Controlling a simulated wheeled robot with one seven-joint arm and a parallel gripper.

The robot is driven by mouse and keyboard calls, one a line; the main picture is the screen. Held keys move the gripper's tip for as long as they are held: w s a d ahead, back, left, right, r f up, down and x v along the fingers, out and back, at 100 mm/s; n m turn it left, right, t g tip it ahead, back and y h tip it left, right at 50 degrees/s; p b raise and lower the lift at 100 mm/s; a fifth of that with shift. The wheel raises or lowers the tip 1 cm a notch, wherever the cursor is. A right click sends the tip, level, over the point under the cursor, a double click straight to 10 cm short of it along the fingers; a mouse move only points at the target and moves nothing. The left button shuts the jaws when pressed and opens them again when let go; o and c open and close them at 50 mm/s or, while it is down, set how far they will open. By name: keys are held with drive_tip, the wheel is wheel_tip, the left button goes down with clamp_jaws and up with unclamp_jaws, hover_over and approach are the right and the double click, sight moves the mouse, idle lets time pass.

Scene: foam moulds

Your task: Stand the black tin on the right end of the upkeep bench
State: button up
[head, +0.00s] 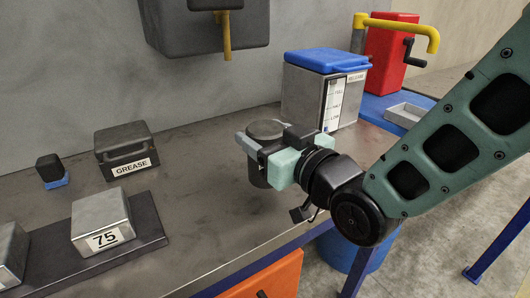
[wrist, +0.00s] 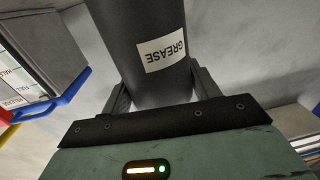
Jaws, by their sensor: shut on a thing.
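The black tin is a dark cylinder with a round lid, held upright at the right part of the steel-topped bench (head: 200,215) in the head view, where its dark side (head: 257,173) shows below the jaws. My gripper (head: 265,145) is shut around its upper body. In the wrist view, the tin (wrist: 150,25) stands between the fingers of my gripper (wrist: 160,95), with a white GREASE label turned upside down. I cannot tell whether its base touches the bench top. The gripper hides part of its side.
A steel box with a blue lid (head: 327,62) stands just behind and right of the tin. A dark GREASE box (head: 122,145), a small black block (head: 49,167) and a 75 weight (head: 101,218) are at left. Bench top between them is clear. An orange drawer (head: 270,277) is below.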

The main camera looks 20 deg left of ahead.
drive_tip(key=shift+f, duration=1.5)
drive_tip(key=shift+f+b, duration=0.2)
drive_tip(key=shift+b, duration=0.15)
drive_tip(key=o, duration=1.2)
drive_tip(key=shift+o, duration=0.2)
drive_tip(key=shift+r, duration=0.15)
